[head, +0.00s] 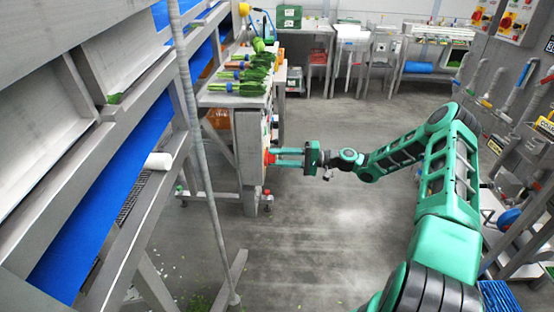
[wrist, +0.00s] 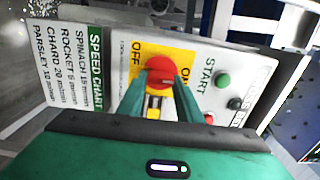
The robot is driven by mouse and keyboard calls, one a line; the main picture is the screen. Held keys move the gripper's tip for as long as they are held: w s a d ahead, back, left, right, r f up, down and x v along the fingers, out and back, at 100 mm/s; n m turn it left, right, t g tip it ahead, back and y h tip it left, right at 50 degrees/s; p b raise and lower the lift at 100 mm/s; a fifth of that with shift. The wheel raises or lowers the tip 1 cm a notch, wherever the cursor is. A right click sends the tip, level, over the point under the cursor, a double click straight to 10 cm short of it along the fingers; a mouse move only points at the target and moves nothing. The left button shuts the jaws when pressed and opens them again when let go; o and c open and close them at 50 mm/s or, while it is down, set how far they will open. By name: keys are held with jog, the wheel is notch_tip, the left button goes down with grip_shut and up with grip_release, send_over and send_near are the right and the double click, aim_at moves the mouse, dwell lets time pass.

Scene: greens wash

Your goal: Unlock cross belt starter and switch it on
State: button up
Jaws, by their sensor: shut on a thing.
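The starter panel is a white box face in the wrist view (wrist: 212,75). Its red rotary knob (wrist: 160,70) sits on a yellow plate (wrist: 180,58) marked OFF on the left and ON on the right. My gripper (wrist: 157,82) has its two green fingers on either side of the knob, shut on it. A small yellow piece with dark edges (wrist: 154,104) shows between the fingers below the knob; I cannot tell what it is. In the head view my gripper (head: 277,157) reaches left to the red knob (head: 268,158) on the end of the greens bench.
Right of the knob are a green START button (wrist: 223,80), a dark button (wrist: 234,103) and a partly hidden red button (wrist: 209,119). A speed chart (wrist: 75,70) hangs at left. The bench (head: 235,100) carries greens bunches. The floor (head: 330,220) beneath my arm is mostly clear.

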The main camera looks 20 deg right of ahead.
jog(key=shift+w+d+f+m, duration=0.1)
jog(key=shift+d+f+m, duration=0.05)
jog(key=shift+d+m, duration=0.15)
jog(key=o, duration=1)
jog(key=shift+o, duration=0.2)
jog(key=shift+a, duration=0.15)
jog(key=v, duration=1)
jog(key=shift+d, duration=0.35)
jog(key=shift+f, duration=0.1)
